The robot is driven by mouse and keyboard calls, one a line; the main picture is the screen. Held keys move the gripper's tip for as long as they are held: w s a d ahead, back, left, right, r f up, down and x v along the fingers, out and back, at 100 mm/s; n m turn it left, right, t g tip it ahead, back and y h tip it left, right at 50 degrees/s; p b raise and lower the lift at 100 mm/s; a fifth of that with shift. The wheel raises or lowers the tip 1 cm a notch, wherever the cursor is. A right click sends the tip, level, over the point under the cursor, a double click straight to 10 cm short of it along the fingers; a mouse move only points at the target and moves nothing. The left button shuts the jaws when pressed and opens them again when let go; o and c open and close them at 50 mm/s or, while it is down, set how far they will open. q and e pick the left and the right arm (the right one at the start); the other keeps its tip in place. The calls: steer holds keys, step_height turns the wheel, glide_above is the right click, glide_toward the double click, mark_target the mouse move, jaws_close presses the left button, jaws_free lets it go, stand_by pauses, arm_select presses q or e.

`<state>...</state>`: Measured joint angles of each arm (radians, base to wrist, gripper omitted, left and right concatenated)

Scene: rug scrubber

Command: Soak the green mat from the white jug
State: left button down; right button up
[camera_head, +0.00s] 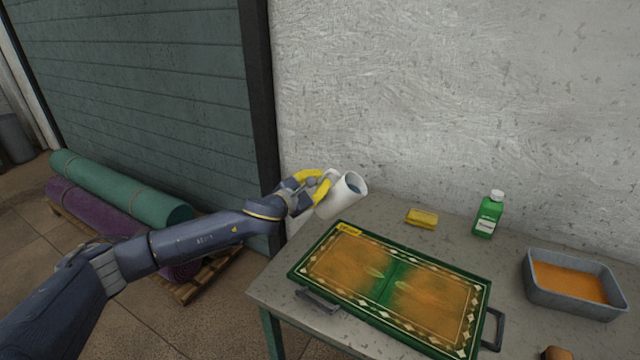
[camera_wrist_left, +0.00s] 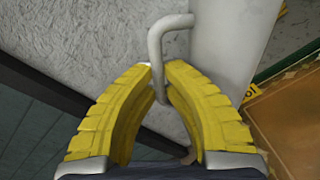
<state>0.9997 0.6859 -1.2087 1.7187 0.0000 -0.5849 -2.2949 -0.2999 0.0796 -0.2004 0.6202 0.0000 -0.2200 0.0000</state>
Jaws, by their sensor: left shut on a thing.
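The white jug (camera_head: 343,196) is tilted, with its open mouth toward the right, above the table's back left part near the mat's far left corner. My left gripper (camera_head: 320,184) is shut on its handle. In the left wrist view the yellow fingers (camera_wrist_left: 165,90) close around the handle beside the jug's wall (camera_wrist_left: 238,40). I see no stream of water from the jug. The green mat (camera_head: 388,284) lies flat on the table, largely coated orange-brown, with green showing in the middle and along its border. My right gripper is not in view.
On the grey table (camera_head: 440,240) stand a yellow sponge (camera_head: 422,218), a green bottle (camera_head: 488,215) and a grey tub (camera_head: 573,290) holding orange liquid. Rolled rugs (camera_head: 120,188) lie on a pallet at left.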

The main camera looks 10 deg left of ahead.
arm_select(q)
steer(key=shift+r+m, duration=0.2)
steer(key=shift+m, duration=0.1)
steer(key=shift+r+m, duration=0.15)
steer(key=shift+m, duration=0.25)
steer(key=shift+d+m, duration=0.1)
steer(key=shift+m, duration=0.2)
steer(key=shift+m, duration=0.3)
steer(key=shift+d+m+y, duration=0.15)
steer(key=shift+m+y, duration=0.15)
steer(key=shift+y, duration=0.1)
stand_by(0.7)
